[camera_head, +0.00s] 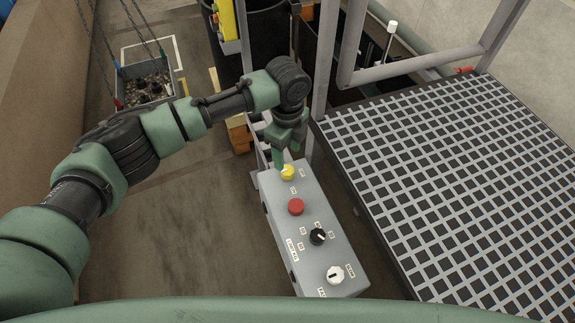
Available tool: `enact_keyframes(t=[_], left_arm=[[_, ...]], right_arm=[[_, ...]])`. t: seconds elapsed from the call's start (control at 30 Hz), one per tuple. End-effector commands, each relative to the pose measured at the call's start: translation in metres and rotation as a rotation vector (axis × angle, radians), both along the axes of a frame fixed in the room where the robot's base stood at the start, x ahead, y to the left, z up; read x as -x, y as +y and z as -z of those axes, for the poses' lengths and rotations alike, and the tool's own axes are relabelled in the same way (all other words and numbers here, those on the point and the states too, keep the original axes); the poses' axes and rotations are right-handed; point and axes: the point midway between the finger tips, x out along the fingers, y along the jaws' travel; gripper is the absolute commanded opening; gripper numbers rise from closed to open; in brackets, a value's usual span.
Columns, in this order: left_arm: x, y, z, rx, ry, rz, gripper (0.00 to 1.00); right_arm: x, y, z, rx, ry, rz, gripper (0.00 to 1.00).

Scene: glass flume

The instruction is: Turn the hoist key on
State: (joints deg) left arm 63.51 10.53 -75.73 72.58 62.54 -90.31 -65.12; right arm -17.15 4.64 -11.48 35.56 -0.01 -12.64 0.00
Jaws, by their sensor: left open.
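A grey control box (312,187) stands below me at the picture's centre. On its sloping top sit a yellow control (288,173), a red button (296,207), a black rotary switch (317,237) with a pale mark, and a white round switch (335,275) with a dark slot or bar. Their labels are too small to read, so I cannot tell which one is the hoist key. My left gripper (282,160) is open and points down at the far end of the box, close to the yellow control. I cannot tell whether it touches it. My right gripper is not in view.
A raised grating platform (450,190) lies right of the box, with grey rails (415,65) beyond. A crate of stones (147,84) hangs on chains at upper left. Orange blocks (239,134) lie behind my left wrist. The floor (190,225) left of the box is clear.

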Motion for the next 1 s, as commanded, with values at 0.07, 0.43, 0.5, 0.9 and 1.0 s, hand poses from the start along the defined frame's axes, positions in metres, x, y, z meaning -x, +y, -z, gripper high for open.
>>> enact_keyframes(t=[0.07, 0.43, 0.5, 0.9, 1.0], left_arm=[[0.002, 0.0, 0.012, -0.001, 0.004, 0.0, 0.56], [0.002, -0.001, 0.062, 0.0, 0.002, -0.003, 0.56], [0.001, 0.0, 0.065, 0.001, 0.001, -0.002, 0.56], [0.001, 0.0, 0.067, 0.001, 0.0, -0.002, 0.17], [0.001, 0.0, 0.067, 0.001, 0.001, -0.002, 0.0]], right_arm=[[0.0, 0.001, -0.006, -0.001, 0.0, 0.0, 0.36], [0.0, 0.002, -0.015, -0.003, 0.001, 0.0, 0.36], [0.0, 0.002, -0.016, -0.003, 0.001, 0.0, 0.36], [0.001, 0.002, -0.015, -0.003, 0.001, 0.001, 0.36], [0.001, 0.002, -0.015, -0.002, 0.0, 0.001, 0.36]])
